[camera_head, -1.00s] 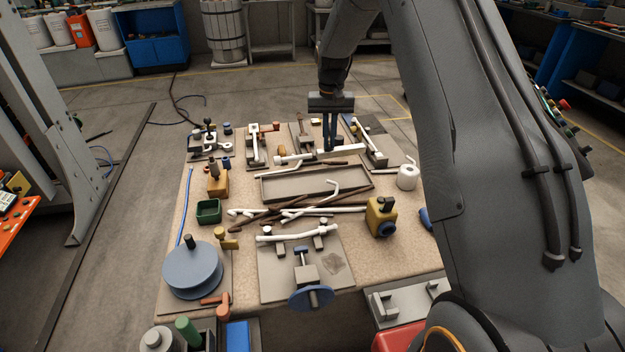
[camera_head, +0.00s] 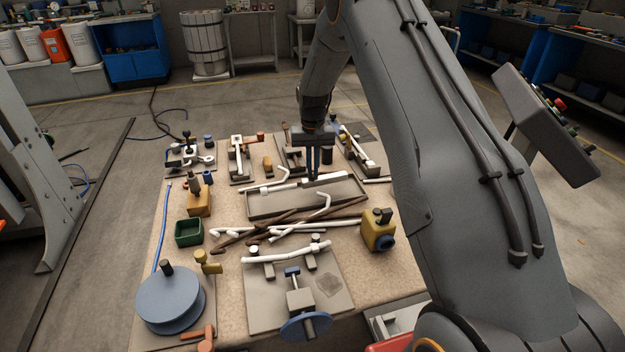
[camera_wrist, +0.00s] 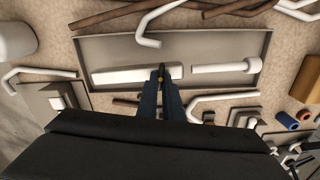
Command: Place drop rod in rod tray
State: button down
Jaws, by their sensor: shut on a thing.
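My gripper (camera_head: 313,172) is shut on a white drop rod (camera_head: 328,179), which has a thick section and a thinner section ending in a small knob. In the wrist view, the fingers (camera_wrist: 161,74) close on the right part of the thick section (camera_wrist: 120,75); the thin section (camera_wrist: 222,69) extends right. The rod tray (camera_head: 278,212) is a shallow grey rectangular tray in the middle of the table. In the wrist view the rod lies within the outline of the tray (camera_wrist: 200,43), roughly along its length. I cannot tell whether it touches the tray floor.
Brown and white rods (camera_head: 290,226) lie in a loose pile in front of the tray. A yellow block-shaped can (camera_head: 378,232) stands to the right and a green bin (camera_head: 188,233) to the left. Several fixtures (camera_head: 243,165) stand behind the tray.

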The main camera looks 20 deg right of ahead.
jog(key=shift+f, duration=1.9)
jog(key=shift+f, duration=0.1)
jog(key=shift+f, duration=0.1)
jog(key=c, duration=1.9)
grip_release()
